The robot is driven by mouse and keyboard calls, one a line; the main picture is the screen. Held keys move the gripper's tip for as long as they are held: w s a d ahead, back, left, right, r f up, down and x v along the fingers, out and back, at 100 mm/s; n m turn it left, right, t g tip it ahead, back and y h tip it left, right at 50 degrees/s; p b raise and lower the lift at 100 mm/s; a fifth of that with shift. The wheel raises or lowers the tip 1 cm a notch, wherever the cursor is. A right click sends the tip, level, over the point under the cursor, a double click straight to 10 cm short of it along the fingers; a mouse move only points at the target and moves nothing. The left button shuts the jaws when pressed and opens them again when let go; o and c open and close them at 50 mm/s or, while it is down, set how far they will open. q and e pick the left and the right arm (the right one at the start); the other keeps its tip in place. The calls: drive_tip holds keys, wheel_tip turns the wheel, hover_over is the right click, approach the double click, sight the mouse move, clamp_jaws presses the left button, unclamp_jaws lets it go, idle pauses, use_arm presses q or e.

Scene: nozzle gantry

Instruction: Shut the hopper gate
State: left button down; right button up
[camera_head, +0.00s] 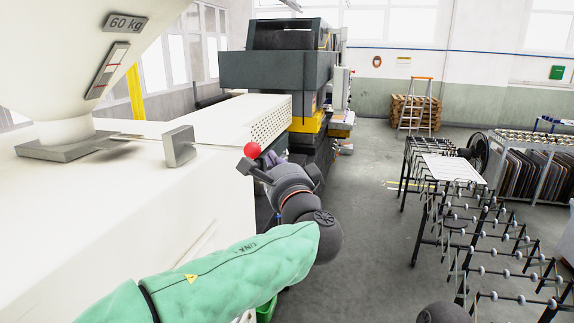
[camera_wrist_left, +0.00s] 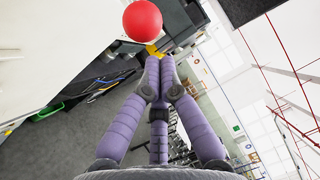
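The white hopper (camera_head: 70,45) stands at the upper left on a grey flange (camera_head: 65,148), on top of a white machine housing (camera_head: 110,215). An upright grey plate (camera_head: 180,146) stands to the right of the flange; I cannot tell whether it is the gate's end. A red ball knob (camera_head: 252,149) is beyond the housing's right edge, and it also shows in the left wrist view (camera_wrist_left: 142,19). My left gripper (camera_head: 272,158) is beside the knob. In the wrist view its purple fingers (camera_wrist_left: 160,75) meet at the tips, with nothing visible between them. Contact with the knob is unclear.
A perforated white cover (camera_head: 235,118) and a dark machine block (camera_head: 275,70) stand beyond the housing. Roller racks (camera_head: 485,235) stand to the right. The grey floor (camera_head: 370,225) between the machine and racks is clear.

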use_arm(q)
drive_tip(key=shift+w+a+r, duration=0.1)
drive_tip(key=shift+w+a, duration=0.15)
drive_tip(key=shift+a, duration=0.2)
drive_tip(key=w+a+b, duration=0.2)
drive_tip(key=a+b, duration=0.2)
drive_tip(key=a, duration=0.4)
drive_tip(key=shift+w+a, duration=0.15)
drive_tip(key=shift+w, duration=0.15)
